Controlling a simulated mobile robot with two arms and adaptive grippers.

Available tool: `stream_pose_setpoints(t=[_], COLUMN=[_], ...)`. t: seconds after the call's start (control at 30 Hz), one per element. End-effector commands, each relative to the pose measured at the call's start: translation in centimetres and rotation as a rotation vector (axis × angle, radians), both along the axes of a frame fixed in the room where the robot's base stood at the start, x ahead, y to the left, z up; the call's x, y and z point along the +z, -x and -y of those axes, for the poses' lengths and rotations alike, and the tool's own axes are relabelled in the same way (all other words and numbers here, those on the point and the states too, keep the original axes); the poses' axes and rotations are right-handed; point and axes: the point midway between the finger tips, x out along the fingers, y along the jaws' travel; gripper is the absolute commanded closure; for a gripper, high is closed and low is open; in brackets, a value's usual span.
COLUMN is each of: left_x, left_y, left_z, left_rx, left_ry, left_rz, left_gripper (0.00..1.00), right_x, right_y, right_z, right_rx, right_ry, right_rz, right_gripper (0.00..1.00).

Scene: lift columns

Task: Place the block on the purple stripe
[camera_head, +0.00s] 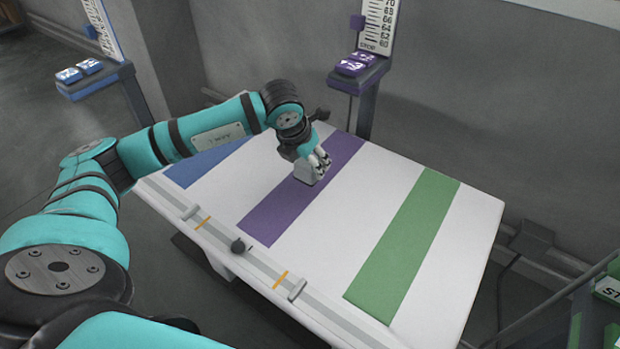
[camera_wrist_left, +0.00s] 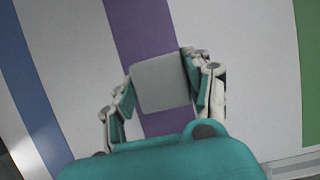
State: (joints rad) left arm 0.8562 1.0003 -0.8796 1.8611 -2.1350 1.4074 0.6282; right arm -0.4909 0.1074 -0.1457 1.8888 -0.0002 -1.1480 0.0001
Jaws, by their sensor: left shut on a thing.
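A grey block (camera_head: 306,173) is between the fingers of my left gripper (camera_head: 318,163), over the purple stripe (camera_head: 275,215) of the white table. In the left wrist view the block (camera_wrist_left: 160,83) sits between the two fingers of the left gripper (camera_wrist_left: 163,90), which is shut on it. The purple stripe (camera_wrist_left: 142,30) runs behind the block there, and the block extends past the stripe's right edge. I cannot tell whether the block touches the table. My right gripper is not in view.
The white table (camera_head: 345,225) also has a blue stripe (camera_head: 200,164) at left and a green stripe (camera_head: 405,245) at right. A column with purple buttons (camera_head: 357,64) stands behind the table; another with blue buttons (camera_head: 80,72) stands at left.

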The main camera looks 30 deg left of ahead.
Motion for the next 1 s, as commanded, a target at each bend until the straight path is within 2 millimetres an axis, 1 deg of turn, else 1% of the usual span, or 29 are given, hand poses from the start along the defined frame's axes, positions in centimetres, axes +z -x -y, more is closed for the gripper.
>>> stream_pose_setpoints(t=[0.03, 0.1, 0.23, 0.37, 0.53, 0.63, 0.77, 0.97, 1.0], left_x=[0.3, 0.1, 0.1, -0.3, -2.3, -3.3, -3.5, -3.6, -4.0], left_y=[-1.0, -1.8, -2.7, -2.8, -2.8, -2.8, -2.8, -2.8, -2.6], left_z=[-0.4, -1.0, -1.5, -1.6, -1.6, -1.6, -1.6, -1.6, -1.6], left_rx=[0.002, 0.001, -0.001, -0.002, -0.003, -0.002, -0.002, -0.002, -0.002], left_ry=[0.003, 0.003, 0.003, 0.003, 0.001, 0.003, 0.002, 0.002, 0.001], left_rz=[0.008, 0.007, 0.008, 0.006, 0.004, 0.005, 0.007, 0.007, -0.002], left_gripper=[1.00, 1.00, 1.00, 1.00, 1.00, 1.00, 1.00, 1.00, 0.48], right_x=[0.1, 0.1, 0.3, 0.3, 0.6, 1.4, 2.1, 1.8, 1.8], right_y=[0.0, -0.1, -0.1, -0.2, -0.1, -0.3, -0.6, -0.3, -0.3], right_z=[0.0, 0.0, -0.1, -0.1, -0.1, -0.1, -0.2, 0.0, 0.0], right_rx=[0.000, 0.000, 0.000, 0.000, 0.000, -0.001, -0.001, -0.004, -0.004], right_ry=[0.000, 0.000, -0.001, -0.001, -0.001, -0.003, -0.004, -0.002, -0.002], right_rz=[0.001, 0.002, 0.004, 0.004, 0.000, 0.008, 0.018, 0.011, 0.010], right_gripper=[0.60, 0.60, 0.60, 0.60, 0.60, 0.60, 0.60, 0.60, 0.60])
